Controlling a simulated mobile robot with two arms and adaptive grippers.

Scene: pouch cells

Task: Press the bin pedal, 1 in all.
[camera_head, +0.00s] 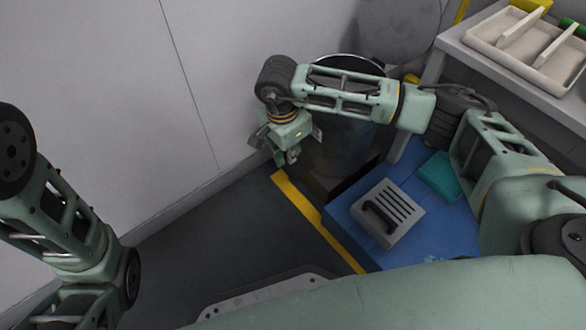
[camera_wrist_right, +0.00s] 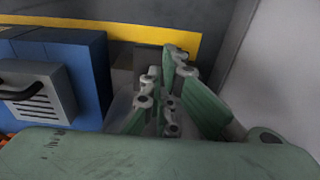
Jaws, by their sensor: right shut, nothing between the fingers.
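The bin (camera_head: 340,150) is a dark, shiny round body by the wall in the head view, partly covered by my right arm. A round grey disc (camera_head: 402,28) stands behind its rim and looks like a raised lid. My right gripper (camera_head: 290,157) points down at the bin's left front side, low near the floor. It is shut and empty; its fingers also show in the right wrist view (camera_wrist_right: 170,90). I cannot make out the pedal clearly; the gripper hides the area around the bin's foot. My left gripper is out of view; only its arm shows.
A blue box (camera_head: 345,222) with a grey slotted unit (camera_head: 387,213) and a teal item (camera_head: 440,176) stands right of the gripper. A table with a divided tray (camera_head: 485,38) is at the top right. The wall is close on the left. Dark floor is clear before the yellow stripe (camera_head: 318,222).

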